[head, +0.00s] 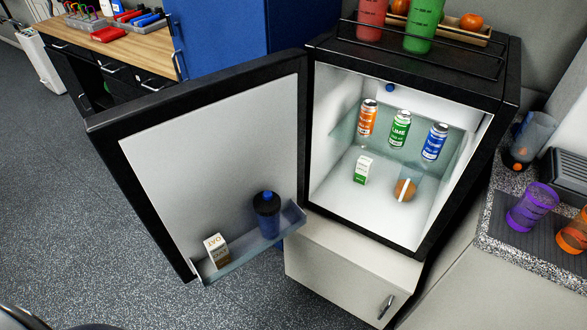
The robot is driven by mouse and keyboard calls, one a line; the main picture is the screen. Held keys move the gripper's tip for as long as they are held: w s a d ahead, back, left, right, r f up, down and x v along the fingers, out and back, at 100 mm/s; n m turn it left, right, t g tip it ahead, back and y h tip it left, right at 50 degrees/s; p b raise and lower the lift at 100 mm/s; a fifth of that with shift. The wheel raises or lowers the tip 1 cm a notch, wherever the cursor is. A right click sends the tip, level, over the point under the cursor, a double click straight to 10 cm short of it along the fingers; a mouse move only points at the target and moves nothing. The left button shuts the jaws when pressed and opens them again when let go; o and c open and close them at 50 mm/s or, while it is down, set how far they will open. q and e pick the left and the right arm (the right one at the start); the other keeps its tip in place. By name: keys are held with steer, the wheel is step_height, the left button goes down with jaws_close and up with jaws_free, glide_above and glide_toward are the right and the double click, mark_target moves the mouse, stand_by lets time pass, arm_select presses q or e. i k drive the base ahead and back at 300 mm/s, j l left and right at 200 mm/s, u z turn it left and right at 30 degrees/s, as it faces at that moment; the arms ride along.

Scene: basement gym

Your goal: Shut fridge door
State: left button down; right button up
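A small black fridge (310,150) stands in the middle of the head view. Its door (215,160) hangs wide open, swung out to the left, with its white inner side facing me. A low shelf (255,243) on the door holds an oat carton (216,250) and a dark blue bottle (267,214). Inside are an orange can (366,122), a green can (400,130) and a blue can (434,142) on a glass shelf. A small green-white carton (362,169) and an orange item (404,190) stand below. Neither gripper is clearly visible.
The fridge rests on a white cabinet (345,268). A rack on its top holds a red shaker (371,20), a green shaker (423,25) and a tray (460,28). A counter with a purple cup (530,206) is at right. Open grey floor (60,190) lies left.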

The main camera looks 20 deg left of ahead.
mark_target(192, 159)
steer(key=j+z, duration=0.25)
steer(key=j, duration=0.2)
steer(key=j+z, duration=0.25)
steer(key=j, duration=0.2)
steer(key=j+z, duration=0.25)
steer(key=j, duration=0.2)
steer(key=k+j+z, duration=0.1)
steer(key=j+z, duration=0.2)
steer(key=k+j+z, duration=0.25)
steer(key=j, duration=0.25)
steer(key=j+z, duration=0.25)
steer(key=j, duration=0.15)
steer(key=k+j, duration=0.2)
steer(key=j, duration=0.2)
steer(key=k+j, duration=0.2)
steer(key=j, duration=0.2)
steer(key=k+j, duration=0.2)
steer(key=j, duration=0.2)
